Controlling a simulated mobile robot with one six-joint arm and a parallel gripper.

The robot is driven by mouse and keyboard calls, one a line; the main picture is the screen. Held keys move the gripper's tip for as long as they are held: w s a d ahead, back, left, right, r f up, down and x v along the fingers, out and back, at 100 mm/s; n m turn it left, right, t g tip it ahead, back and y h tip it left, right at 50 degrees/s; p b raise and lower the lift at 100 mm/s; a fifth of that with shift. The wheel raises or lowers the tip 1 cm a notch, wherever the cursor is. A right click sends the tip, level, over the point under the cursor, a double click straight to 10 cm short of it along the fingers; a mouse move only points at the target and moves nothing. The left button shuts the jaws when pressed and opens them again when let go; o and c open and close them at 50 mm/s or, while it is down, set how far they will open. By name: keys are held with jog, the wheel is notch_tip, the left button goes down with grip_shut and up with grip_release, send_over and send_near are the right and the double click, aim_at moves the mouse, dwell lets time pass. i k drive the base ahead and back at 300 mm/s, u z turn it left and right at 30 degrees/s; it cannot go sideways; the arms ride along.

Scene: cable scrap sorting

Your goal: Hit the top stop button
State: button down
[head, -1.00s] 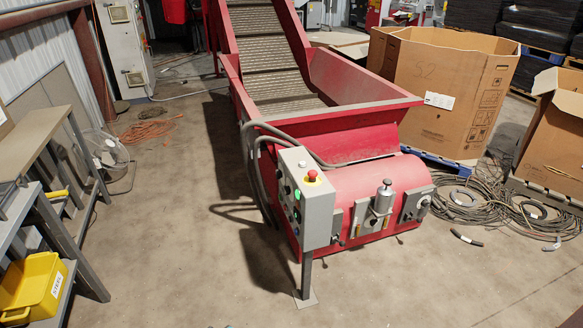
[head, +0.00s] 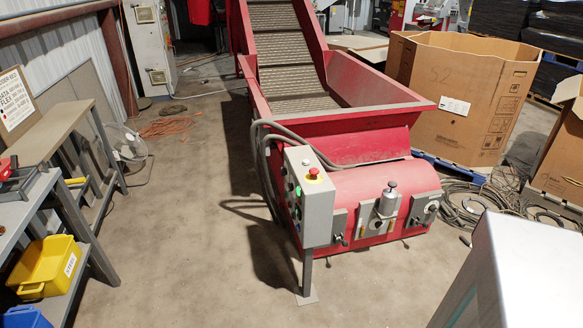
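The box stands on a post at the front left corner of the red conveyor (head: 350,190). Smaller buttons, one of them green (head: 298,191), are on the box's left face. My gripper is not in view, so its distance from the button cannot be told.
A shelf bench with a yellow bin (head: 42,268) is at the left. Cardboard boxes (head: 455,95) and coiled cables (head: 470,205) are at the right.

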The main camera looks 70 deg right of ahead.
aim_at(313, 171)
jog(key=u, duration=0.6)
jog(key=k, duration=1.4)
jog(key=z, duration=0.65)
jog(key=i, duration=1.45)
jog(key=z, duration=0.05)
